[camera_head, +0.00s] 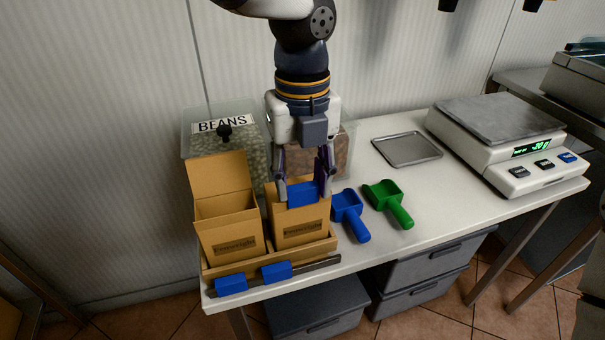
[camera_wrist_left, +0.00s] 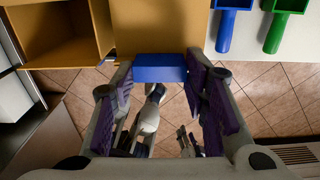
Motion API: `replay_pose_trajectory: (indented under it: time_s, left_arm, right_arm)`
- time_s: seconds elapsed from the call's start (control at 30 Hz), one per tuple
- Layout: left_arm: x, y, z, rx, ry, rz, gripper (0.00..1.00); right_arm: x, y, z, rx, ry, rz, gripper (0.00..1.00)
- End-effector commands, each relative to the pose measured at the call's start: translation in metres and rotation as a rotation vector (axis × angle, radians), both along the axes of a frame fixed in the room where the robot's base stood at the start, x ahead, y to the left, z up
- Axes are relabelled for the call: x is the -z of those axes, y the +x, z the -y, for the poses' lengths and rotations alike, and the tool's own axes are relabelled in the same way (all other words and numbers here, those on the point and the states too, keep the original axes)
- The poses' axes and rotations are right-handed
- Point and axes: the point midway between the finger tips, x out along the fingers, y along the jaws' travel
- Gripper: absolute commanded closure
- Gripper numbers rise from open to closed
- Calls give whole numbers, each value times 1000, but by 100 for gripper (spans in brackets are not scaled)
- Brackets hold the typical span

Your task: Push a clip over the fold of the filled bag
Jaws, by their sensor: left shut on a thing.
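My left gripper (camera_head: 304,190) points down and is shut on a blue clip (camera_head: 303,194). The clip sits at the top edge of the right brown bag (camera_head: 300,225), and it also shows between the fingers in the left wrist view (camera_wrist_left: 160,68), against the bag's edge (camera_wrist_left: 150,25). I cannot tell how far the clip is over the fold, which the gripper partly hides. The left brown bag (camera_head: 228,232) stands open with its back flap up. Two more blue clips (camera_head: 231,285) (camera_head: 277,271) sit on a dark rail at the table's front edge.
Both bags stand in a cardboard tray (camera_head: 275,261). A blue scoop (camera_head: 351,217) and a green scoop (camera_head: 390,203) lie to the right. A beans bin (camera_head: 221,140) stands behind. A metal tray (camera_head: 407,149) and a scale (camera_head: 500,130) are farther right.

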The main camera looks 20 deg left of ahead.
Motion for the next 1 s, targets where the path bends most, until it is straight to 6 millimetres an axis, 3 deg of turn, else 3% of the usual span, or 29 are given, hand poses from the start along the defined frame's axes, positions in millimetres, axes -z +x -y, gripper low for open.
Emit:
replay_pose_trajectory:
  time_s: [0.83,0.87,0.9,0.93,1.0]
  left_arm:
    - [3,0,0,0,-1,1,71]
    - [3,0,0,0,-1,1,55]
    - [3,0,0,0,-1,1,46]
    - [3,0,0,0,-1,1,39]
    - [3,0,0,0,-1,1,36]
  right_arm:
    - [0,0,0,0,0,0,60]
    - [0,0,0,0,0,0,60]
    - [0,0,0,0,0,0,60]
    - [0,0,0,0,0,0,60]
    - [0,0,0,0,0,0,60]
